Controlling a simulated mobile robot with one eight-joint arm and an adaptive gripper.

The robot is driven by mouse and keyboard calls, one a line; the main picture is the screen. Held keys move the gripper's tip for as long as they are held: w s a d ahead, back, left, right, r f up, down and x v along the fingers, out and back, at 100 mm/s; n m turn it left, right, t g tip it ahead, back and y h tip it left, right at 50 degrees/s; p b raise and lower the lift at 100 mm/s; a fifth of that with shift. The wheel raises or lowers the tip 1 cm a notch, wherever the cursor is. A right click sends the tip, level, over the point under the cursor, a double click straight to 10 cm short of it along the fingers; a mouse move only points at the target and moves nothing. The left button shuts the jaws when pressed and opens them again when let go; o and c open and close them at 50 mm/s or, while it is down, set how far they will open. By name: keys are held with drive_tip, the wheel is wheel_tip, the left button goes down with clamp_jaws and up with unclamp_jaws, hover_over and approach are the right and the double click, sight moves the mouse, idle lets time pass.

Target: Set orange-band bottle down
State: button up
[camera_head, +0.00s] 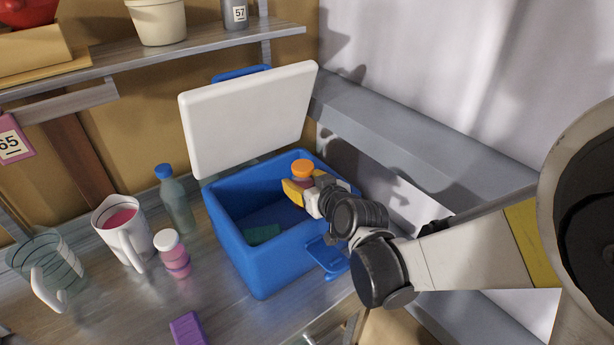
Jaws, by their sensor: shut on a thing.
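The orange-topped bottle (302,168) shows mostly as its orange cap, with a little of its body below. My gripper (299,187), with a yellow finger showing, is shut on it. The gripper and bottle are over or inside the back right part of the open blue cooler box (262,268); I cannot tell how deep. The bottle looks roughly upright. Its lower part and any band are hidden by the gripper, and I cannot see whether its base touches anything.
The cooler's white lid (249,118) stands open behind. A green block (263,234) lies inside. Left on the metal counter are a teal bottle (177,205), a pink-banded jar (172,255), jugs (122,235) and a purple block (188,330). A grey ledge (420,140) runs right.

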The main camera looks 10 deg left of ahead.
drive_tip(key=shift+f+b, duration=0.5)
drive_tip(key=shift+f, duration=0.1)
drive_tip(key=o, duration=1.1)
drive_tip(key=shift+s, duration=0.1)
